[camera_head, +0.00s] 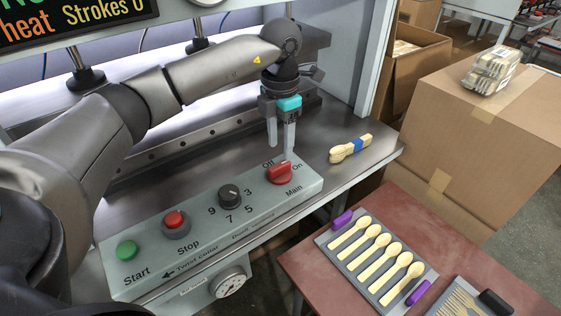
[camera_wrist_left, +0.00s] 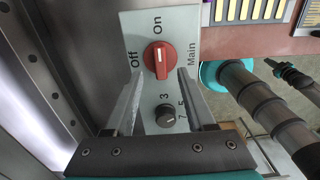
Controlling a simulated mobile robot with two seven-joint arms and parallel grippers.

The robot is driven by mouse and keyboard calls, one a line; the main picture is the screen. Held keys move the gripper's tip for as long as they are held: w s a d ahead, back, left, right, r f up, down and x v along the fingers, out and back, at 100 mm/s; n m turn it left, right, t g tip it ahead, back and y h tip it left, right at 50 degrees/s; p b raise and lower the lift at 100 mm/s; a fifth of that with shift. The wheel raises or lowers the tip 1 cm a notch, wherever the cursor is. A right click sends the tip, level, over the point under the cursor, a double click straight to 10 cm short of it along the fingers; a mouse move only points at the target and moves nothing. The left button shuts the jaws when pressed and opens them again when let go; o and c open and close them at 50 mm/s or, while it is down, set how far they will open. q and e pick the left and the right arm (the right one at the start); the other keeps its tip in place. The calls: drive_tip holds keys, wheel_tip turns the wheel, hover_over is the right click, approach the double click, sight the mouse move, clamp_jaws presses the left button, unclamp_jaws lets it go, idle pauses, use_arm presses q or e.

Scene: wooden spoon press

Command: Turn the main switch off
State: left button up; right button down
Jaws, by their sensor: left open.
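The main switch is a red rotary knob (camera_head: 279,174) at the right end of the grey control panel (camera_head: 255,198). Off is printed to its left and On to its right in the head view. In the left wrist view the red knob (camera_wrist_left: 158,58) has its white mark pointing to On. My left gripper (camera_head: 281,147) is open and empty, pointing down just above and behind the knob, apart from it. In the left wrist view its two fingers (camera_wrist_left: 161,88) spread on either side, with the knob showing beyond and between them.
A black dial (camera_head: 230,194), a red Stop button (camera_head: 175,221) and a green Start button (camera_head: 126,250) share the panel. Banded spoons (camera_head: 350,148) lie on the press table. A spoon tray (camera_head: 338,232) sits on a red table. A carton (camera_head: 478,135) stands right.

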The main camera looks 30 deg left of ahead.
sight(281, 164)
use_arm(q)
wheel_tip(281, 164, down, 5)
drive_tip(key=shift+f+b, duration=0.15)
drive_tip(key=shift+b, duration=0.15)
clamp_jaws()
idle(0.4)
